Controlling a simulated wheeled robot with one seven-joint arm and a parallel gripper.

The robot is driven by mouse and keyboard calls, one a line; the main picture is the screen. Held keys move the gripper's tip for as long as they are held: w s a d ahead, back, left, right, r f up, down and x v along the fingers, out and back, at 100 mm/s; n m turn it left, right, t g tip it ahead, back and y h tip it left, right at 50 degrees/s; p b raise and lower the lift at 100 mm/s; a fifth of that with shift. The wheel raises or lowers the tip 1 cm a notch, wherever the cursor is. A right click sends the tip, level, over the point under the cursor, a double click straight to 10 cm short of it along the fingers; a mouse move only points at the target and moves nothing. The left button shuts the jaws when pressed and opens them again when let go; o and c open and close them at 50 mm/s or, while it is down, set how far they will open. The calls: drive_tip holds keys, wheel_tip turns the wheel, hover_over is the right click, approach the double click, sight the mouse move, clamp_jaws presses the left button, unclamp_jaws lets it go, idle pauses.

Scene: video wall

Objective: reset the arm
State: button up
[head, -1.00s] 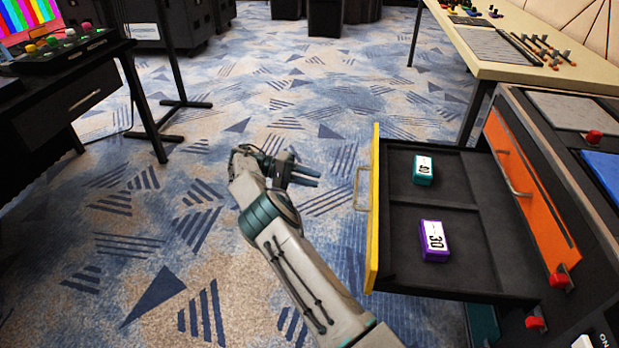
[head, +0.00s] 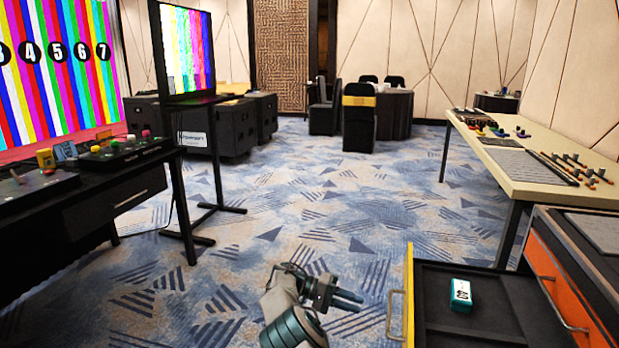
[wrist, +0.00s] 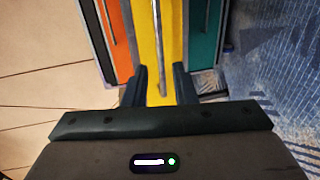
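My arm reaches up from the bottom of the head view, and my gripper (head: 347,299) hangs over the carpet to the left of the open yellow-fronted drawer (head: 409,300). In the wrist view my gripper (wrist: 160,85) shows two dark fingers spread apart with nothing held between them. The yellow drawer front (wrist: 157,45) with its long handle (wrist: 155,30) lies beyond the fingers, with a gap that I cannot judge exactly. An orange front and a teal front show on either side of it.
A teal numbered box (head: 461,295) lies in the open drawer. A beige table (head: 545,160) with tools stands at right, and a black desk (head: 100,190) with control panels at left. A monitor stand (head: 190,160) is behind it. Open carpet (head: 310,200) lies between.

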sight(389, 314)
drive_tip(key=b+x, duration=0.2)
drive_tip(key=x, duration=0.8)
drive_tip(key=shift+s+d, duration=0.15)
drive_tip(key=shift+d, duration=0.15)
